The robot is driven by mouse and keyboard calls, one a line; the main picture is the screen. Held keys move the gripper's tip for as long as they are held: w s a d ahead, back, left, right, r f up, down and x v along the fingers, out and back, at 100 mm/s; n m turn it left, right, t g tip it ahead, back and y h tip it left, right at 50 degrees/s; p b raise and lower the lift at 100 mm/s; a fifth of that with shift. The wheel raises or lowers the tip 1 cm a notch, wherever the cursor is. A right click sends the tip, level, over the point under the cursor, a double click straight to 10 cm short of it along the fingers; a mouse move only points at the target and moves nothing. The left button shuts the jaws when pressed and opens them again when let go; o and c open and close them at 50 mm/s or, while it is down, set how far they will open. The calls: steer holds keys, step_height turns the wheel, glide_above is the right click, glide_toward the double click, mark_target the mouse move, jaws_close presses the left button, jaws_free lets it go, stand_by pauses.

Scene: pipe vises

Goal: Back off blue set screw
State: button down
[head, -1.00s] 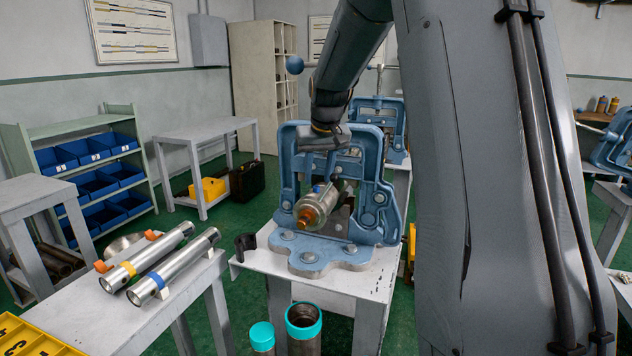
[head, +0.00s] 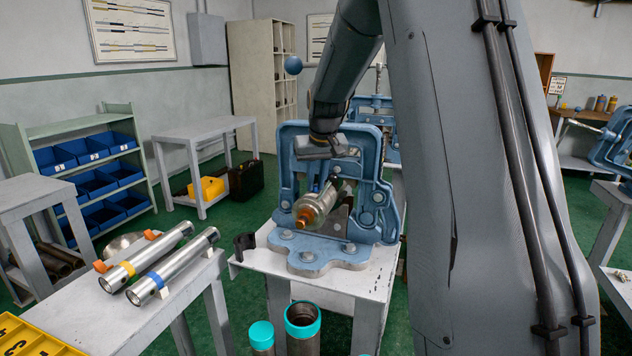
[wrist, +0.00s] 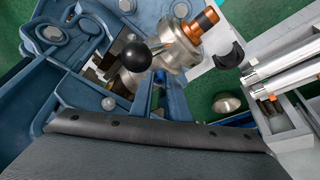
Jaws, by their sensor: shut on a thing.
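In the head view my gripper (head: 325,180) reaches down inside the frame of the near blue vise (head: 290,175). A short metal cylinder with an orange end (head: 313,209) lies tilted in the vise. The small blue set screw (head: 316,187) shows at its top, beside my fingertips. My gripper is shut on it, though the contact is mostly hidden. In the wrist view my two fingers (wrist: 158,80) point up the picture and end beside the metal cylinder (wrist: 178,48). A dark ball on a rod (wrist: 136,57) partly covers the view there.
The vise stands on a pale bench (head: 360,277). A black clip (head: 244,243) is at its left edge. Two metal tubes, yellow-banded (head: 145,258) and blue-banded (head: 175,265), lie on the left bench. Teal-topped pipes (head: 303,320) stand below. A second blue vise (head: 375,105) is behind.

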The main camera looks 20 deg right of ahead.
steer(key=shift+n, duration=0.3)
steer(key=shift+d+n+y+p, duration=0.2)
steer(key=shift+n+y+p, duration=0.25)
steer(key=shift+n, duration=0.45)
steer(key=n+y, duration=0.1)
steer(key=n, duration=0.1)
steer(key=shift+d+n+b, duration=0.1)
steer(key=shift+n+b, duration=0.2)
steer(key=n, duration=0.1)
steer(key=n+y+b, duration=0.1)
steer(key=n, duration=0.1)
steer(key=shift+w+d+n+g+y, duration=0.15)
steer(key=shift+n+g+y, duration=0.15)
steer(key=shift+g, duration=0.1)
steer(key=shift+n+g+y, duration=0.35)
steer(key=shift+n+g, duration=0.15)
steer(key=shift+n, duration=1.3)
steer(key=c, duration=1.7)
jaws_free()
